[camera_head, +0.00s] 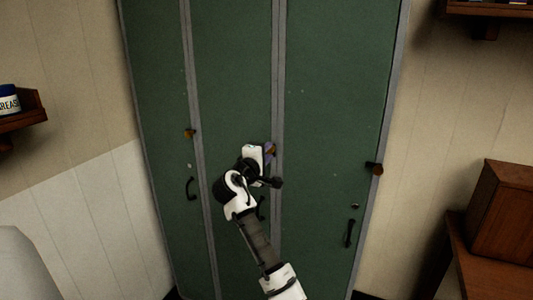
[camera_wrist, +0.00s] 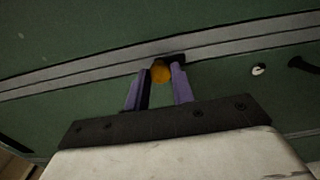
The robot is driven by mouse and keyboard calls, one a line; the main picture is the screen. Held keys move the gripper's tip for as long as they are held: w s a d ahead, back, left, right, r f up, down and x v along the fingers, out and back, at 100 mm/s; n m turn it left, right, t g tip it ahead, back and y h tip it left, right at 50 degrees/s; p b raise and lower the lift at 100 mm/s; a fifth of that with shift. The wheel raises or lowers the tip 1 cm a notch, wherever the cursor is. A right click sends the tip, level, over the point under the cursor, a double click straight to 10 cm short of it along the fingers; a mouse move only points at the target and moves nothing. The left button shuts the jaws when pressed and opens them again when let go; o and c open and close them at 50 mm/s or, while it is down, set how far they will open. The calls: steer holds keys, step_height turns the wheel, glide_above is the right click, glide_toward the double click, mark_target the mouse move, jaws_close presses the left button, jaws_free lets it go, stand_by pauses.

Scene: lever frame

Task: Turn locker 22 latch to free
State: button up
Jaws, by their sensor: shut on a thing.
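A bank of green lockers (camera_head: 235,60) with grey frame strips fills the middle of the head view. I can read no locker numbers. My gripper (camera_head: 268,153) is at the right edge of the middle door. Its purple fingers (camera_wrist: 161,84) are shut on that door's latch, with its orange-brown knob (camera_wrist: 160,72) between them in the wrist view. A dark part of the latch lies across the grey strip by the right fingertip. In the head view, the gripper and wrist mostly hide this latch (camera_head: 273,150), so its exact angle is hard to tell.
Similar latches sit on the left door (camera_head: 190,133) and right door (camera_head: 374,168). Black handles stand out on the left door (camera_head: 190,188) and right door (camera_head: 350,233). A wooden box (camera_head: 503,212) is at right; a shelf with a jar (camera_head: 9,100) is at left.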

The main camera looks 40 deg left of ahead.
steer(key=o, duration=1)
steer(key=shift+s, duration=0.1)
steer(key=shift+s+f, duration=0.1)
steer(key=shift+s, duration=0.2)
steer(key=b+v, duration=0.4)
steer(key=v, duration=0.9)
steer(key=shift+b, duration=0.4)
